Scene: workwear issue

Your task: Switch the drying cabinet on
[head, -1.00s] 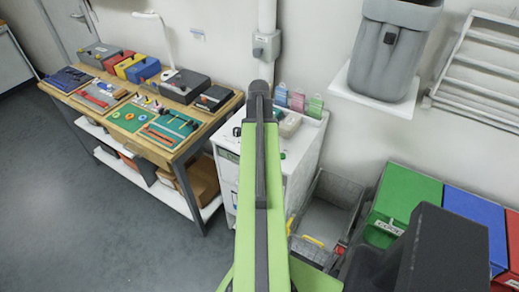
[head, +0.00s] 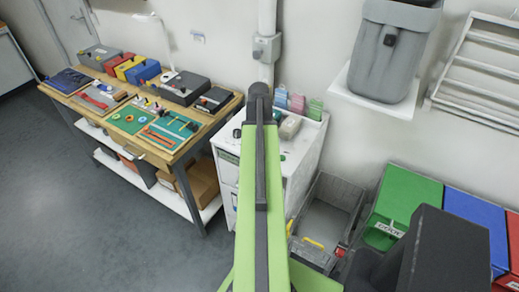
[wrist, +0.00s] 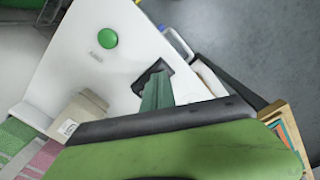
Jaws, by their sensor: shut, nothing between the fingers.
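The white cabinet (head: 304,158) stands against the wall to the right of the workbench. A round green button (wrist: 107,38) with small unreadable lettering beside it is on its white top in the wrist view. A green spot, likely the same button, shows beside my arm in the head view (head: 283,157). My gripper (wrist: 152,78) is shut and empty over the white top, below and right of the button in the wrist view and apart from it in the picture. Its height above the surface is unclear. In the head view my arm hides the gripper and part of the cabinet top.
The workbench (head: 176,152) with tools and cases is at left. A grey crate (head: 335,196) and a green-lidded bin (head: 408,197) are at right. Open floor lies front left.

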